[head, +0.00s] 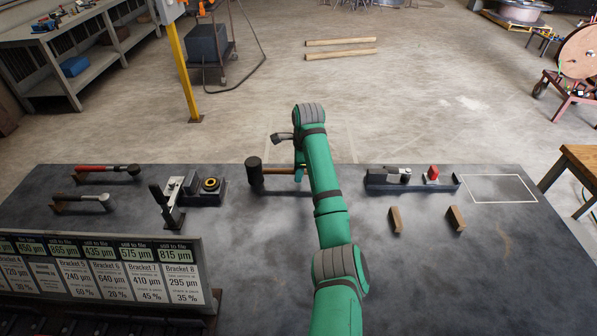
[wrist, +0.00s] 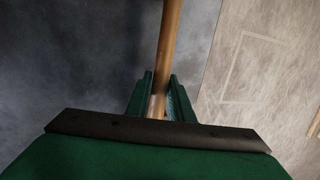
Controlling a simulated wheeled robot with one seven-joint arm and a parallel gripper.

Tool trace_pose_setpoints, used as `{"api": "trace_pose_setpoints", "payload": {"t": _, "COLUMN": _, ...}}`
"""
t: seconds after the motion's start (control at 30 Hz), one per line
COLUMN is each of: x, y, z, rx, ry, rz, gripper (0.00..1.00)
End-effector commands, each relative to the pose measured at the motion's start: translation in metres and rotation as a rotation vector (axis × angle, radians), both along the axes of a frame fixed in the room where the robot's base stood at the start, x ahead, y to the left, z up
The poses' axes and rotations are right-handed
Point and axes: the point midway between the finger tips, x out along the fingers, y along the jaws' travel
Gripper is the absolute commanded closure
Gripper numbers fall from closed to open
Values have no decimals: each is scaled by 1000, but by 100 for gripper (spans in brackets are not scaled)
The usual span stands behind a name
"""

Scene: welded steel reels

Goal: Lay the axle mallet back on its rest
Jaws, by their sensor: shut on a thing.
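The axle mallet has a dark cylindrical head (head: 254,172) and a wooden handle (head: 277,171). My gripper (head: 299,174) is shut on the handle, right of the head, near the bench's far edge. In the wrist view the handle (wrist: 168,40) runs up from between the two green fingers (wrist: 160,98); the head is out of that view. The mallet lies roughly level across the picture; I cannot tell its height above the bench. Two empty wooden blocks, a left one (head: 396,219) and a right one (head: 455,218), stand apart at right and look like the rest.
The dark bench top (head: 260,240) is clear around the blocks. A grey fixture (head: 410,181) with a red part and an outlined rectangle (head: 498,188) lie behind them. A clamp fixture (head: 185,195), two ratchet-like tools (head: 108,169) and a sign board (head: 110,270) occupy the left.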

Motion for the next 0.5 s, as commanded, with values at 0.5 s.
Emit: {"api": "trace_pose_setpoints", "payload": {"t": 0.5, "x": 0, "y": 0, "z": -5, "rx": 2, "ry": -1, "rz": 1, "gripper": 100}}
